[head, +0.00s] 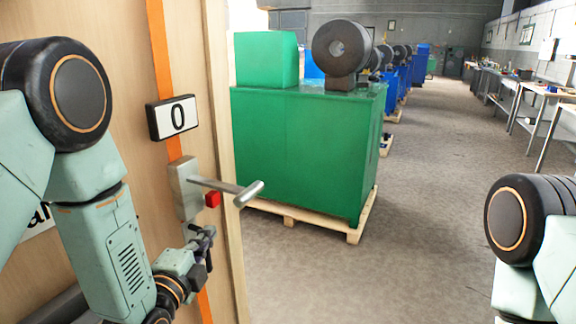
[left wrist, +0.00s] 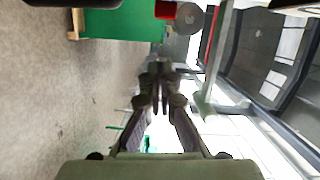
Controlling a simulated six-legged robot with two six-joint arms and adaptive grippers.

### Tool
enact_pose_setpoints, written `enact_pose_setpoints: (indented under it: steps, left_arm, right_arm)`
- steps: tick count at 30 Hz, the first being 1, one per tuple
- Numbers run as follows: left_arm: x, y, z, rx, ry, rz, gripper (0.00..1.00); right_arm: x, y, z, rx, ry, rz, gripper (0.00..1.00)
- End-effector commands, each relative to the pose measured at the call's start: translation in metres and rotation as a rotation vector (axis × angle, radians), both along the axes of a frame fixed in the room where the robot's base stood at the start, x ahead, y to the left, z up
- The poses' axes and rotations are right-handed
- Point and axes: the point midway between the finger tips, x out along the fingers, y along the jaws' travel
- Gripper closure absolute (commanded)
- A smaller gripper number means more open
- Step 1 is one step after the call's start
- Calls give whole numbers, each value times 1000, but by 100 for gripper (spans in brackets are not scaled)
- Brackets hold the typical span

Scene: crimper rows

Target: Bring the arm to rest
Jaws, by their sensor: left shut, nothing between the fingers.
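My left arm comes in from the left in the head view and hangs down in front of a wooden door. Its gripper (head: 205,240) is small there, just below the metal lever handle (head: 225,187) and close to the door's edge. In the left wrist view the fingers of the left gripper (left wrist: 162,100) come together at their tips, with nothing between them. I cannot tell from these views whether the gripper touches the door. My right arm shows only in part at the lower right of the head view; its gripper is out of view.
Workbenches (head: 545,92) line the right wall. The grey floor between is clear.

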Motion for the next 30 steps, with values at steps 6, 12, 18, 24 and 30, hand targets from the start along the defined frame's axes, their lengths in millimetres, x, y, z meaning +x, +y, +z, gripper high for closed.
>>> enact_pose_setpoints:
  steps: [6,12,18,24,30]
  left_arm:
    - [-16,3,-51,-387,268,74,100]
    - [-67,7,-131,-754,593,281,100]
    - [-161,11,-219,-1057,911,647,100]
    - [-274,14,-280,-1179,1136,1053,100]
    - [-353,14,-311,-1117,1271,1230,100]
  right_arm:
    - [0,0,0,0,0,0,60]
    - [0,0,-6,0,0,0,60]
    - [0,0,-15,0,0,0,60]
    - [0,0,-27,0,0,0,60]
    - [0,0,-39,0,0,0,60]
